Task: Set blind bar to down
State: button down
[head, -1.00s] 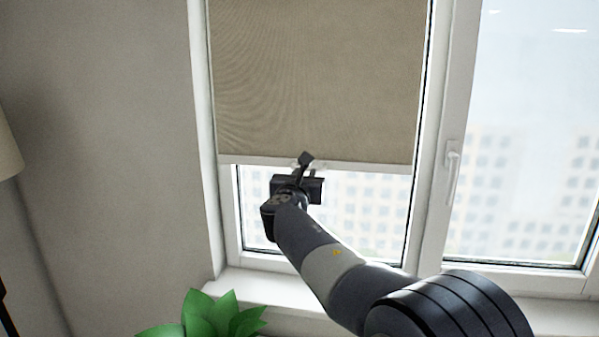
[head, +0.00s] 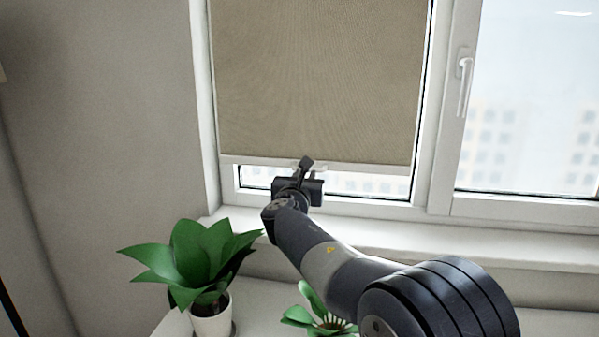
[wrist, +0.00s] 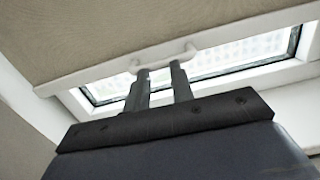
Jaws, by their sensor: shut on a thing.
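The beige blind (head: 318,85) covers most of the left window pane. Its white bottom bar (head: 370,169) hangs a little above the lower window frame, with a narrow strip of glass below it. My gripper (head: 305,165) is at the middle of the bar. In the wrist view, the fingers of my gripper (wrist: 160,72) are shut on the small white handle (wrist: 190,50) of the bar (wrist: 85,80). The blind's fabric (wrist: 100,30) fills the upper left of that view.
A potted plant (head: 195,262) stands at the lower left, with another plant (head: 318,315) beside my arm. The white sill (head: 400,238) runs below the window. A window handle (head: 464,85) is on the right frame.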

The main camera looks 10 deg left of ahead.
jog(key=f+b, duration=0.2)
jog(key=f, duration=0.2)
jog(key=f+b, duration=0.3)
jog(key=f, duration=0.1)
jog(key=f+b, duration=0.2)
jog(key=f, duration=0.2)
jog(key=shift+w+a+b, duration=0.1)
jog(key=shift+w+b, duration=0.2)
jog(key=shift+w, duration=0.1)
jog(key=c, duration=1.3)
grip_release()
jog(key=shift+s+f, duration=0.3)
jog(key=shift+f, duration=0.1)
jog(key=o, duration=0.8)
jog(key=s, duration=0.1)
jog(key=s+d, duration=0.1)
jog(key=shift+s, duration=0.3)
jog(key=o, duration=0.5)
jog(key=s+r, duration=0.1)
jog(key=s, duration=0.6)
jog(key=shift+s+r, duration=0.25)
jog(key=shift+s, duration=0.15)
jog(key=shift+s+a, duration=0.2)
jog(key=shift+s, duration=0.1)
